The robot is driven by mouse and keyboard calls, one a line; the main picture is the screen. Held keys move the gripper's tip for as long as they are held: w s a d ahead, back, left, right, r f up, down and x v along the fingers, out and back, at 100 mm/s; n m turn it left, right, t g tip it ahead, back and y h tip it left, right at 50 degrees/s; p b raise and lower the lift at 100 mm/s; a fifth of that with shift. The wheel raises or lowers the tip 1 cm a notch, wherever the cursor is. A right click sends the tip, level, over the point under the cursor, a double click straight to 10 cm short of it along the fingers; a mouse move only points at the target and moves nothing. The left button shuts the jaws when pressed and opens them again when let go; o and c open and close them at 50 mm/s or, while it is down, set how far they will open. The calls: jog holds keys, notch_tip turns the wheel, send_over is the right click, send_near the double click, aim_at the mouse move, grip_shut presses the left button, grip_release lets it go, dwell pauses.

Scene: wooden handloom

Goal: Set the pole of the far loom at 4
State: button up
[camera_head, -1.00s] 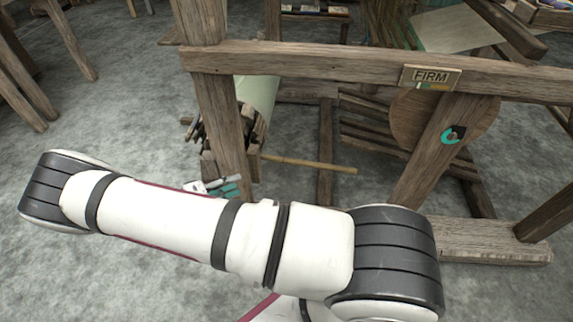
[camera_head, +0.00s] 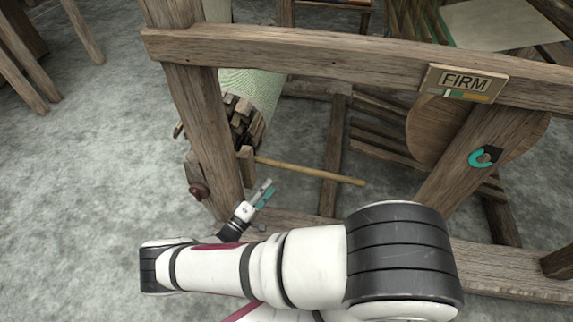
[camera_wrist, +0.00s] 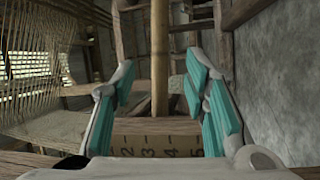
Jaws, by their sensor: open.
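The pole (camera_head: 310,171) is a long, light wooden stick low inside the loom frame in the head view. In the wrist view the pole (camera_wrist: 159,60) runs upright through the middle, between my fingers. A pale strip with printed numbers (camera_wrist: 158,146) lies across the near end. The pole's visible near end meets it roughly between the 3 and the 4. My gripper (camera_head: 265,192) has teal pads and is beside the left post, near the pole's left end. My gripper (camera_wrist: 162,85) is open, one finger on each side of the pole, with no clear contact.
The loom's top rail (camera_head: 330,55) crosses above, with a FIRM sign (camera_head: 463,83) on it. A teal ring mark (camera_head: 484,156) is on the slanted brace. The left post (camera_head: 205,130) stands close to my gripper. In the wrist view, threads (camera_wrist: 35,60) hang at left.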

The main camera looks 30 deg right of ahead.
aim_at(285, 166)
jog(key=b+x, duration=0.1)
jog(key=x, duration=1)
jog(key=shift+b, duration=0.3)
grip_shut()
